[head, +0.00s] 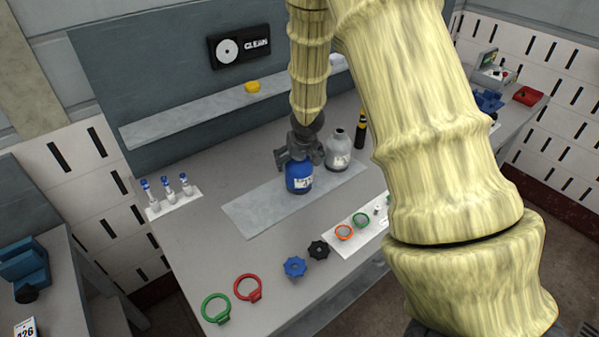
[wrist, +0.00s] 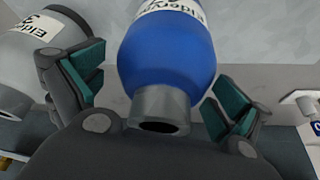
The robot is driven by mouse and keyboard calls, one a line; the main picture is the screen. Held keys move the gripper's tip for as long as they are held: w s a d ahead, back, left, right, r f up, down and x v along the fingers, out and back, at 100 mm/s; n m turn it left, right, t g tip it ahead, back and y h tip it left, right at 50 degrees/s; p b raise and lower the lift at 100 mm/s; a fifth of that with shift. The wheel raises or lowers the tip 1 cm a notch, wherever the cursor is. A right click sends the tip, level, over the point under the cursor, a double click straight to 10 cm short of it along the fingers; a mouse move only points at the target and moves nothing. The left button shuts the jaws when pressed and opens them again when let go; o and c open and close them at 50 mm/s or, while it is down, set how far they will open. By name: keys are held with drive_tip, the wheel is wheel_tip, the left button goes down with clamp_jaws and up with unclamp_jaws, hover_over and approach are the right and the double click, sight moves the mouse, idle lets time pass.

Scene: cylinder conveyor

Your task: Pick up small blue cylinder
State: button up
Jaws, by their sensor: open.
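A blue bottle (head: 299,178) with a white label and a grey neck stands upright on a light grey mat on the table. It is the blue cylindrical thing nearest my gripper. My gripper (head: 300,156) is open at the upper part of this bottle. In the wrist view the blue bottle (wrist: 168,52) lies between the two green-padded fingers, with its open grey neck towards the palm. Gaps show between the bottle and both fingers. In the head view, my gripper hides the bottle's neck.
A grey bottle (head: 338,150) stands close on the right, near one finger in the wrist view. A white rack (head: 178,204) holds blue-topped vials at left. Coloured rings and knobs lie along the front edge. A shelf (head: 190,118) runs behind.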

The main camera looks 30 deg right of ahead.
drive_tip(key=shift+w+f, duration=0.25)
drive_tip(key=shift+f, duration=0.1)
drive_tip(key=shift+s+r, duration=0.15)
drive_tip(key=c, duration=1.9)
drive_tip(key=shift+r, duration=0.15)
